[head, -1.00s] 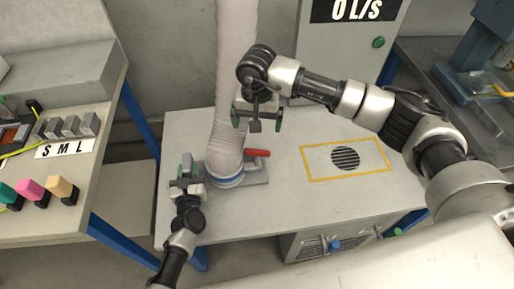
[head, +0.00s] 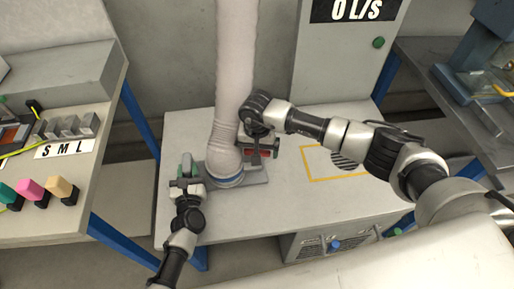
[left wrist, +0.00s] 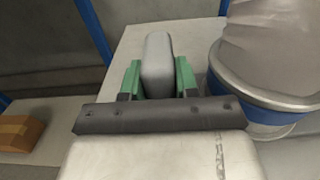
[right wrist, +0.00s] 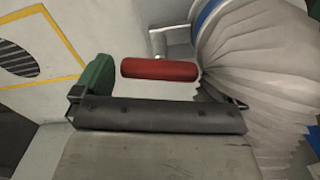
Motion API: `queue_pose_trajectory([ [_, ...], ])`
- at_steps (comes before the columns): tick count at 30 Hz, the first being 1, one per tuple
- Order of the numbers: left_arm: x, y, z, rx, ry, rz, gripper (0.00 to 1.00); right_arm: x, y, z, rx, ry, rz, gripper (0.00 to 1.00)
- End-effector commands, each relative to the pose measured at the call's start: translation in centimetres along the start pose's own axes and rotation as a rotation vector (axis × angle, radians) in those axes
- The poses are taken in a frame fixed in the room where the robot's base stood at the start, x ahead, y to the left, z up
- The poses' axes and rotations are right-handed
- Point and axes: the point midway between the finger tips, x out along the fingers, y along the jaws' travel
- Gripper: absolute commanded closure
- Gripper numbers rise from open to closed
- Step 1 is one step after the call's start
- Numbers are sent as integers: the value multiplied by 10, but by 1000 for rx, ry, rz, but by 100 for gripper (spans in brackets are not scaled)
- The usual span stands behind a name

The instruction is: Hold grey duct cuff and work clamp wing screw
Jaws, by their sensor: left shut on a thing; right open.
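My left gripper (head: 187,172) is shut on an upright grey rounded block (left wrist: 158,62), taken to be the duct cuff's grip. It sits beside the foot of the pale duct (head: 232,80), left of the blue band (head: 228,181). My right gripper (head: 262,148) is open at the red wing-screw handle (right wrist: 160,69), right of the duct foot. In the right wrist view the red bar lies ahead of the jaws, near one green finger (right wrist: 98,82). The other finger is hidden at the duct's folds. I cannot tell whether the gripper touches the handle.
The grey bench (head: 240,228) has free room in front and to the right, with a yellow-framed round vent (head: 343,161). A side table (head: 60,225) at left holds coloured pegs and blocks marked S M L. A cabinet (head: 345,60) behind reads 0 L/s.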

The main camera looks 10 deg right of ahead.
Motion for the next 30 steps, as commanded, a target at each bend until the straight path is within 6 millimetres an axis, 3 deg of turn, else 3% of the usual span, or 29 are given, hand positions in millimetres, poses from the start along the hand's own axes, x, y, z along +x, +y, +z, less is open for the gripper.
queue_pose_trajectory([
  [4,0,0,0,0,0,0,100,0,0,0,0,0,0,0],
  [12,0,0,0,0,0,0,100,0,0,0,0,0,0,39],
  [22,0,0,0,0,0,0,100,-1,0,0,53,1,0,39],
  [30,0,0,0,0,0,0,100,-1,0,0,234,1,2,39],
])
